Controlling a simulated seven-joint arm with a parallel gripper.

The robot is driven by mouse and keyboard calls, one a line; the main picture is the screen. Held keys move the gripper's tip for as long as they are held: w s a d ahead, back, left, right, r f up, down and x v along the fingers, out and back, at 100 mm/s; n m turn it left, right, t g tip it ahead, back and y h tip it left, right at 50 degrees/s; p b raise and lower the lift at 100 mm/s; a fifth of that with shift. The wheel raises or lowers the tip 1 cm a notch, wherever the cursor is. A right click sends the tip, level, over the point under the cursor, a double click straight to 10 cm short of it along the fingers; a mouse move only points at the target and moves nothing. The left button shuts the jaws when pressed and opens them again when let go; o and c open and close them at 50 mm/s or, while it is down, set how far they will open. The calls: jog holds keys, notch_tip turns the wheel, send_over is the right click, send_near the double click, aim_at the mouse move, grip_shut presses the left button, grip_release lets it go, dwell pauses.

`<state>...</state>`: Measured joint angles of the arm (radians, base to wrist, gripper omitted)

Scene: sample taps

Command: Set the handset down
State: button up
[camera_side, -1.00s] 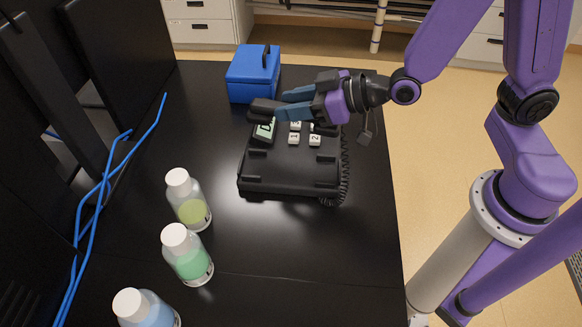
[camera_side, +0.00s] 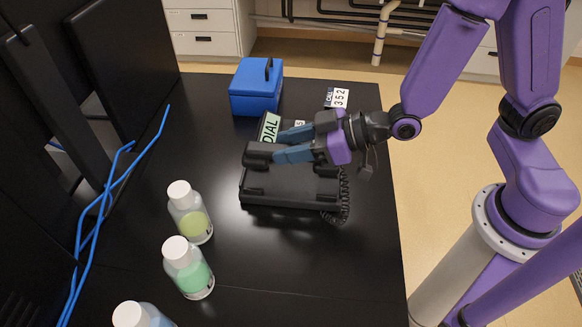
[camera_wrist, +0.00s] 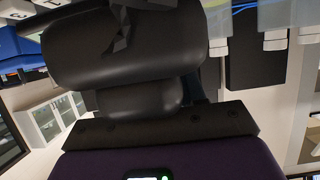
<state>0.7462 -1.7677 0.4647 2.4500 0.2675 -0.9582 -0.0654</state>
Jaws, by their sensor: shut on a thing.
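The black handset (camera_side: 258,155) is held in my gripper (camera_side: 282,146), whose blue-grey fingers are shut on it. Its left end sticks out past the fingertips; the rest is partly hidden by the fingers. It is over the black telephone base (camera_side: 290,192), near the cradle prongs. I cannot tell whether it touches the base. The base has a green DIAL label (camera_side: 270,128) and keys mostly hidden by my gripper. A coiled cord (camera_side: 344,195) hangs at its right side. In the wrist view a large dark rounded shape, apparently the handset (camera_wrist: 130,55), fills the middle.
Several capped bottles, one with yellow-green liquid (camera_side: 190,215), stand at front left. Blue cables (camera_side: 100,205) run along the left. The front right tabletop is clear.

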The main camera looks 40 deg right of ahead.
jog(key=shift+f, duration=2.85)
jog(key=shift+f, duration=0.2)
jog(key=o, duration=1.1)
jog(key=shift+o, duration=0.2)
jog(key=shift+v, duration=3.75)
